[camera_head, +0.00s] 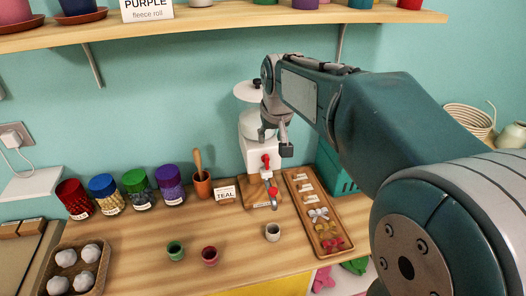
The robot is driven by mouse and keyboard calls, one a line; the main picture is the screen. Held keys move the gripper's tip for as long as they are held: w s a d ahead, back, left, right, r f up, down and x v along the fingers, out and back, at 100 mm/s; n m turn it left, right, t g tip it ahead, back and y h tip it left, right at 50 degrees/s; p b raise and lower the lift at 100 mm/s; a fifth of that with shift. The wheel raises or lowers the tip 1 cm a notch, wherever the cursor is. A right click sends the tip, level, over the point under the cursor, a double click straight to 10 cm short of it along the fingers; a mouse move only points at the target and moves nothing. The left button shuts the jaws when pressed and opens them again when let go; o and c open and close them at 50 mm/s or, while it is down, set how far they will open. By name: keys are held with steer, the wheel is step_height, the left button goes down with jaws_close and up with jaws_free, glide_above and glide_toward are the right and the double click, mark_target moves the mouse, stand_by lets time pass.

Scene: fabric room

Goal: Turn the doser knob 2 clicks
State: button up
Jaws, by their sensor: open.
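The doser (250,150) stands at the back middle of the wooden counter, a white body with a pale round lid on top. A red knob (265,160) sits on its front face. A red and grey piece (273,192) shows lower down in front of the doser. My gripper (276,142) is open, with its fingers pointing down in front of the doser's upper part, above the knob in the picture. Nothing shows between the fingers. The gripper hides part of the doser. I cannot tell whether it touches the doser.
Several jars with coloured lids (136,181) stand left of the doser. A TEAL card (225,194), small cups (209,256) and a tray of bows (330,243) surround it. A teal basket (335,176) is behind right. A shelf (215,20) runs overhead.

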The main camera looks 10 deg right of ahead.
mark_target(267, 156)
steer(key=x, duration=1.1)
jaws_close()
